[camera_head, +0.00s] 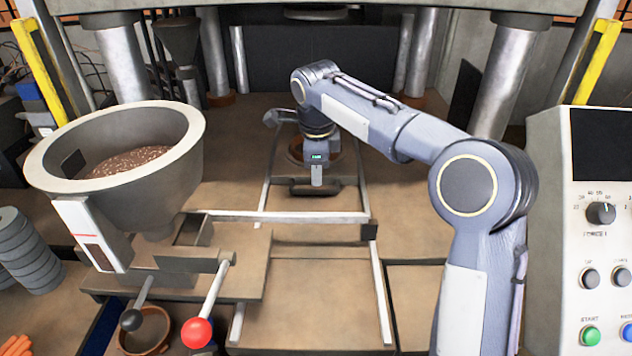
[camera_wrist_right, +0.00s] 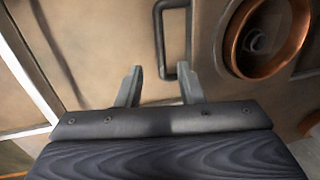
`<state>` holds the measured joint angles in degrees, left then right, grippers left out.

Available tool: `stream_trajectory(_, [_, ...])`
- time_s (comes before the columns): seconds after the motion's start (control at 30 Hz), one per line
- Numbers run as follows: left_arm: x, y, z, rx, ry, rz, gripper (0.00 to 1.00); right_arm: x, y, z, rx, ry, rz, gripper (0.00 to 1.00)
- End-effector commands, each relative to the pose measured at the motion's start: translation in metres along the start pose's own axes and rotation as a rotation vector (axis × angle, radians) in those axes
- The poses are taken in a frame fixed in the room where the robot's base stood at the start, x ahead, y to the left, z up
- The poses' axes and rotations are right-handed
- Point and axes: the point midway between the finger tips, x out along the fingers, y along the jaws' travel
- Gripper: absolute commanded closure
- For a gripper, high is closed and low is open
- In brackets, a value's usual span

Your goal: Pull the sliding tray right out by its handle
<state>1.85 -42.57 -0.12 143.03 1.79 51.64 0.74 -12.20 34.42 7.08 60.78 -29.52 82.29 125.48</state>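The sliding tray (camera_head: 343,182) is a tan plate between pale rails under the press at the back centre, partly hidden by my right arm. Its dark bar handle (camera_head: 300,189) is at the tray's near edge. My right gripper (camera_head: 317,179) points down at this handle. In the right wrist view the handle (camera_wrist_right: 160,38) is a dark U-shaped bar on the tan surface. The right gripper (camera_wrist_right: 160,68) is open there, its fingers on either side of the handle's lower part. I cannot tell whether they touch it. My left gripper is out of view.
A copper-coloured ring (camera_wrist_right: 236,50) lies beside the handle. A large grey hopper (camera_head: 170,195) with brown grains stands left, with a red-knobbed lever (camera_head: 197,332) below. A control panel (camera_head: 580,225) stands right. Clear tan surface (camera_head: 310,275) lies in front of the tray.

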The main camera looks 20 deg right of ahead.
Motion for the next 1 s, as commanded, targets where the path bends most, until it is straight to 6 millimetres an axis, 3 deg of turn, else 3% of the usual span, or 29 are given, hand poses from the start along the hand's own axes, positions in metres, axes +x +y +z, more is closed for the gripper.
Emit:
stream_trajectory(0.3, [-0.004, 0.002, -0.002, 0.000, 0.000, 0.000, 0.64, 0.048, 0.001, -0.001, -0.001, 0.001, 0.003, 0.66])
stream_trajectory(0.67, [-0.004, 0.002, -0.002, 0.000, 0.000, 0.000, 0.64, 0.056, 0.000, -0.001, -0.001, 0.000, 0.000, 0.66])
stream_trajectory(0.93, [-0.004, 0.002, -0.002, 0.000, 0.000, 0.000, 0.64, 0.056, 0.000, -0.001, -0.002, -0.001, 0.000, 0.97])
stream_trajectory(1.0, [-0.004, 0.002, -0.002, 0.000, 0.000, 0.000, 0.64, 0.056, 0.000, -0.001, -0.002, 0.000, 0.001, 1.00])
